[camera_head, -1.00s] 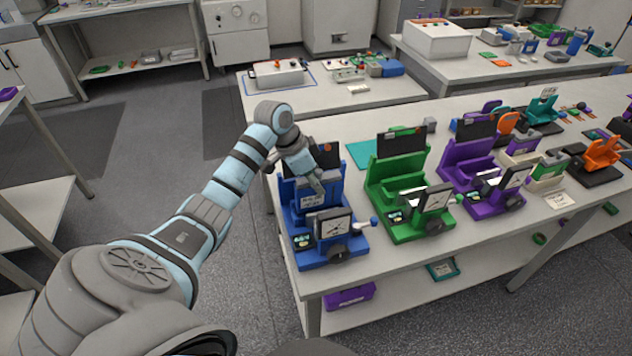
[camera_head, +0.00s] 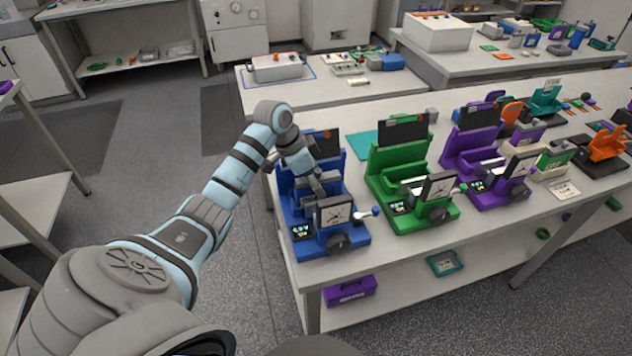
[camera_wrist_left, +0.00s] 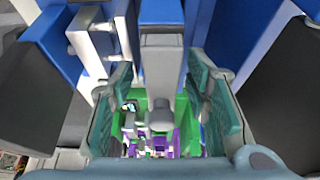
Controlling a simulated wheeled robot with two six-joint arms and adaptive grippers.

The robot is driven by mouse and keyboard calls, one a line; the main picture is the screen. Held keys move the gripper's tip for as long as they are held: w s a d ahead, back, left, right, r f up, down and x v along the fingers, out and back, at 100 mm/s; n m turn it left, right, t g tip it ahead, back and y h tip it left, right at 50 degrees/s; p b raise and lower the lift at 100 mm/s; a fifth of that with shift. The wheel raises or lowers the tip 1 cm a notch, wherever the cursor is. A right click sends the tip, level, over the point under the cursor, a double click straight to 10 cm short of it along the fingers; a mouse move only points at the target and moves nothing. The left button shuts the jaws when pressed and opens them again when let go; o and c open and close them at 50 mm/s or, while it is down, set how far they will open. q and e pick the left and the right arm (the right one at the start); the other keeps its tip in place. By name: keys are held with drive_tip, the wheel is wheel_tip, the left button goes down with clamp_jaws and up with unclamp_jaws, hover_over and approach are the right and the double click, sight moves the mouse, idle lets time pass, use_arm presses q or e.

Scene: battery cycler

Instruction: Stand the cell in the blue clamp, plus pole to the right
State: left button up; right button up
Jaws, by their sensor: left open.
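The blue clamp (camera_head: 348,248) stands at the near left corner of the bench, with a dial, a small lit display and a side lever on its front. My left gripper (camera_head: 318,188) reaches down into it from behind the dial. In the left wrist view its two teal fingers (camera_wrist_left: 163,112) stand apart, with a grey block (camera_wrist_left: 163,65) with a rounded end showing between them. I cannot tell whether this block is the cell or a clamp part. No cell or plus pole can be made out for sure. My right gripper is out of view.
A green clamp (camera_head: 398,217) and a purple clamp (camera_head: 487,190) stand to the right of the blue one, close together. A teal mat (camera_head: 362,144) lies behind. A white box (camera_head: 278,68) stands on the bench behind. The floor to the left is clear.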

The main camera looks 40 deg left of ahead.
use_arm(q)
drive_tip(key=v, duration=1.2)
drive_tip(key=shift+r, duration=0.2)
drive_tip(key=shift+w, duration=0.1)
